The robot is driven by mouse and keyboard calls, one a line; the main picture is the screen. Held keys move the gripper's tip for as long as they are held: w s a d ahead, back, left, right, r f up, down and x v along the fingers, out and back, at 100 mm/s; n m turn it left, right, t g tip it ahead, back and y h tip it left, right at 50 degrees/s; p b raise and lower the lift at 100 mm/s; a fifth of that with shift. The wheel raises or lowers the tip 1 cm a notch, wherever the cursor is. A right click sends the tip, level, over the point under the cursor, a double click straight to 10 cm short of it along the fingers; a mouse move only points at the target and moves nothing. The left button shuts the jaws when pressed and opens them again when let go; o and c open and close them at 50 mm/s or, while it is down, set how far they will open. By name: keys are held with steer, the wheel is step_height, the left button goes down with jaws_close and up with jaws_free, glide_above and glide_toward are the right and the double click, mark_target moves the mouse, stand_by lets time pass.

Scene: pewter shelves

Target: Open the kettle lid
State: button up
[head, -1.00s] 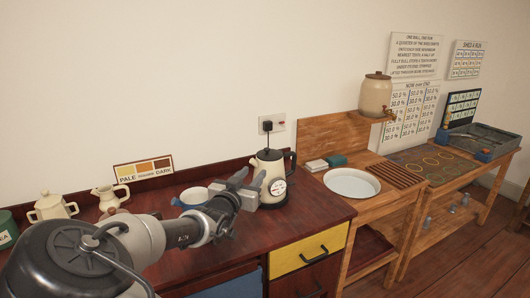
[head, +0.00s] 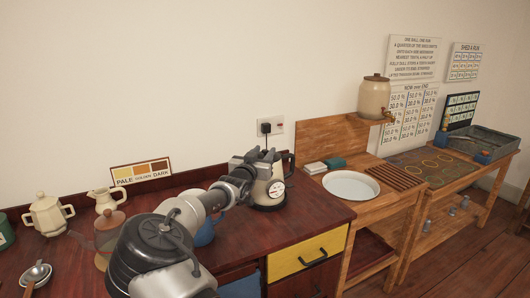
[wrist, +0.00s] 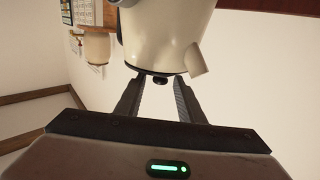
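The cream kettle (head: 275,187) stands on its dark base on the counter, with a round dial on its side and a black handle at the right. My gripper (head: 262,156) is at the kettle's top and hides most of the lid in the head view. In the wrist view the kettle (wrist: 165,35) looks upside down, its short spout to the right. The small black lid knob (wrist: 160,79) shows between the two finger tips of my gripper (wrist: 156,85). The fingers are apart, with gaps on both sides of the knob. The lid looks closed.
A socket with a black plug (head: 267,128) is on the wall behind the kettle. A blue cup (head: 204,233), partly hidden by my arm, and a cream jug (head: 108,199) are to the left. A white basin (head: 351,184) is in the wooden stand at right.

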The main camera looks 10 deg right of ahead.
steer(key=shift+x, duration=0.9)
steer(key=shift+c, duration=0.4)
jaws_close()
steer(key=shift+r, duration=0.1)
